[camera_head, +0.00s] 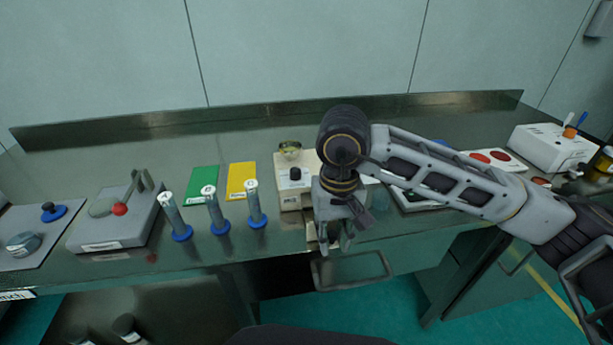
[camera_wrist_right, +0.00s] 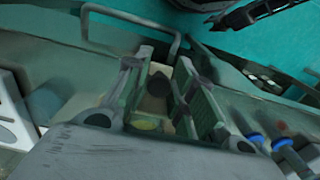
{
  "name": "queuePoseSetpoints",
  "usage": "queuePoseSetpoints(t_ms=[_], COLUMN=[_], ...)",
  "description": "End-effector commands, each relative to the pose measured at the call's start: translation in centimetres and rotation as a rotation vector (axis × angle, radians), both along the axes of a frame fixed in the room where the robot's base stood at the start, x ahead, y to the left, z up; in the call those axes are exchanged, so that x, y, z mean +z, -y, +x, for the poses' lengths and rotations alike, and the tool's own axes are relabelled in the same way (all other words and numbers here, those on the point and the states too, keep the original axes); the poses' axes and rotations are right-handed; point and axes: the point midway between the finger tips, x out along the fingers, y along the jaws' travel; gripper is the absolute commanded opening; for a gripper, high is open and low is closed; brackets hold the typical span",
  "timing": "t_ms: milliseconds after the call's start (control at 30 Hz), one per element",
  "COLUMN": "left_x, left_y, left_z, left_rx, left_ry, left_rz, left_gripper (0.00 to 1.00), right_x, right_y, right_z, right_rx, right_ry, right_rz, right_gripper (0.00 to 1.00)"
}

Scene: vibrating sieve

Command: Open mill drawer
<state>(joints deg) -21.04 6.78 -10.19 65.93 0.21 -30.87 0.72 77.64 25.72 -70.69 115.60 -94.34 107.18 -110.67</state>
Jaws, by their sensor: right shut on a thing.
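The mill (camera_head: 291,188) is a beige box with a black knob on its front, standing near the table's front edge. My right arm reaches in from the right. My right gripper (camera_head: 333,238) points down at the front right of the mill and hides part of it. In the right wrist view my right gripper (camera_wrist_right: 158,95) is shut on a small dark piece (camera_wrist_right: 158,84) between its fingers, at the place of the mill drawer. How far the drawer is out is hidden by the gripper. My left gripper is not in view.
A metal rail handle (camera_head: 352,284) sticks out below the table edge, close under the gripper. A lever device (camera_head: 115,220) stands farther left.

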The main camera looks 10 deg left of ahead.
Motion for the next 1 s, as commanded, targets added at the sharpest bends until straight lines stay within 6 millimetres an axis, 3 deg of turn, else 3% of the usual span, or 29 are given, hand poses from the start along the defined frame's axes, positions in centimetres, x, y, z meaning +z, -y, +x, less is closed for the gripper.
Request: queuePoseSetpoints(t_ms=[500, 533, 633, 1000], left_x=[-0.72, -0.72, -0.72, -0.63], left_y=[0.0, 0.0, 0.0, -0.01], left_z=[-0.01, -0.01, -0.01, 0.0], left_rx=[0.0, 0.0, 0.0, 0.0], left_ry=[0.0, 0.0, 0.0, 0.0], left_rz=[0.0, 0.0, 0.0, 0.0], left_gripper=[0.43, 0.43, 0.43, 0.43], right_x=[-0.48, -0.48, -0.45, -0.02], right_y=[-0.14, -0.14, -0.14, -0.14], right_z=[0.27, 0.26, 0.27, 0.39], right_rx=[0.001, 0.001, 0.001, 0.0], right_ry=[-0.007, -0.008, -0.007, -0.002], right_rz=[-0.003, -0.004, -0.003, -0.002], right_gripper=[0.11, 0.28, 0.39, 0.39])
